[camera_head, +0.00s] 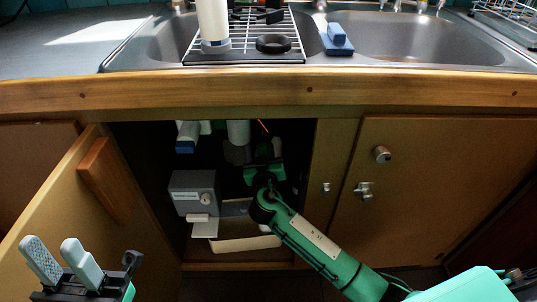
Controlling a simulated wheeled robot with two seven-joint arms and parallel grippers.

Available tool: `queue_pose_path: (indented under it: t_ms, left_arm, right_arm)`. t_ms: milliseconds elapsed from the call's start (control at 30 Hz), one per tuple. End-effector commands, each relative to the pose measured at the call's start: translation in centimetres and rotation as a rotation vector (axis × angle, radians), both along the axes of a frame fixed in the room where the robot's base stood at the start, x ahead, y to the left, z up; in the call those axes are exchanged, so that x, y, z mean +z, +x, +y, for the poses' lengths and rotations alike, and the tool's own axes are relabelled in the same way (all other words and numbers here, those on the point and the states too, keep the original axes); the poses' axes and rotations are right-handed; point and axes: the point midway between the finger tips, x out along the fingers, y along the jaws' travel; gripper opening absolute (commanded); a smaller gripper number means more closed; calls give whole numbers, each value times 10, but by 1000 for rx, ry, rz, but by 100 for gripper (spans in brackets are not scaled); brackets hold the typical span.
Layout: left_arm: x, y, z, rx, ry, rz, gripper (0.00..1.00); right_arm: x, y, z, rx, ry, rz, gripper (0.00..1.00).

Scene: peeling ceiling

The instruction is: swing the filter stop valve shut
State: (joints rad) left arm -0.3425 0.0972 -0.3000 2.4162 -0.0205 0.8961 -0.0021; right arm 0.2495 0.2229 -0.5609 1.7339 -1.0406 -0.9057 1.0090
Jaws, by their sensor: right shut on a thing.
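The cabinet under the sink stands open, and my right arm reaches into it. My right gripper (265,160) is in the dark upper right part of the opening, pointing inward. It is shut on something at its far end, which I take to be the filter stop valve. The valve's body and lever are hidden by the gripper and the shadow, so I cannot tell the lever's angle. A thin red-orange line (263,127) shows just above the gripper. My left gripper (52,246) is at the lower left, in front of the open door, with its fingers apart and empty.
A white pipe (238,132) and a white fitting with a blue end (186,137) hang left of my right gripper. A grey box (194,192) stands below them. The open door (75,205) bounds the left, the closed door (440,190) the right. The wooden counter edge (300,92) runs above.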

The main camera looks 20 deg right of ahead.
Motion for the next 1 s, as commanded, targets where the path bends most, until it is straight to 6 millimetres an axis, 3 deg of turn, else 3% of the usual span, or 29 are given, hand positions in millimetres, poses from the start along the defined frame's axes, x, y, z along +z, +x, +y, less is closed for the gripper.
queue_pose_path:
  t_ms: [1000]
  left_arm:
    - [40, 0, 0, -1, 1, -3, 36]
  right_arm:
    - [-21, 8, 30, 1, -774, 225, 0]
